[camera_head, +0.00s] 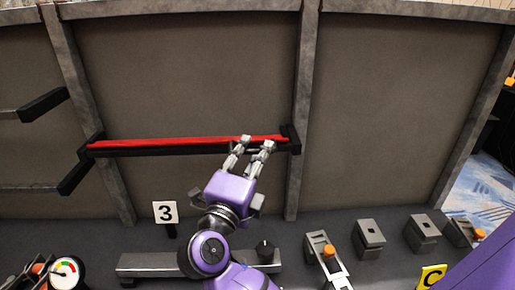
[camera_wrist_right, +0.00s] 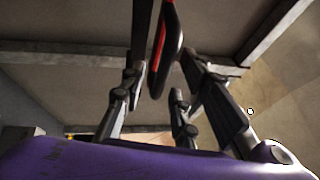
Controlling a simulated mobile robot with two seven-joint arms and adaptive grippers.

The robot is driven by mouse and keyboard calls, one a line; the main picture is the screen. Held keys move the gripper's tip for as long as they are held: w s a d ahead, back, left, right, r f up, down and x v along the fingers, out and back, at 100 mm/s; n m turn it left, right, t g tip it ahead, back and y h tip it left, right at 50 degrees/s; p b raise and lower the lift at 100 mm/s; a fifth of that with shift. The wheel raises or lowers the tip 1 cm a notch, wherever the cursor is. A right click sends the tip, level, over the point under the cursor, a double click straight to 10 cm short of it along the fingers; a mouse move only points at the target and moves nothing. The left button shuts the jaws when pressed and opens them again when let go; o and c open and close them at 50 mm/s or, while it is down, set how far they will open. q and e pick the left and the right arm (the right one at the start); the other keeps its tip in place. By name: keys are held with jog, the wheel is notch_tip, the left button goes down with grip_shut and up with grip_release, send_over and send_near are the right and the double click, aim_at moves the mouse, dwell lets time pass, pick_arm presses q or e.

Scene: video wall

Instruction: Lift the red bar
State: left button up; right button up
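The red bar (camera_head: 170,143) is long and thin and lies level across black supports (camera_head: 92,146) on the wall frame in the head view. In the right wrist view the bar (camera_wrist_right: 160,45) runs away from the camera, red with a dark edge. My right gripper (camera_head: 257,142) is at the bar's right part, near the right-hand support. Its fingers are spread. In the right wrist view the fingers (camera_wrist_right: 162,70) stand on either side of the bar, with gaps visible. My left gripper is not in view.
A sign with 3 (camera_head: 165,212), a gauge (camera_head: 66,273) and several grey blocks (camera_head: 369,238) stand on the dark ledge below. A yellow C sign (camera_head: 431,277) is at the lower right. The grey panel above the bar is clear.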

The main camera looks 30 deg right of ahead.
jog(key=shift+x, duration=0.8)
grip_shut()
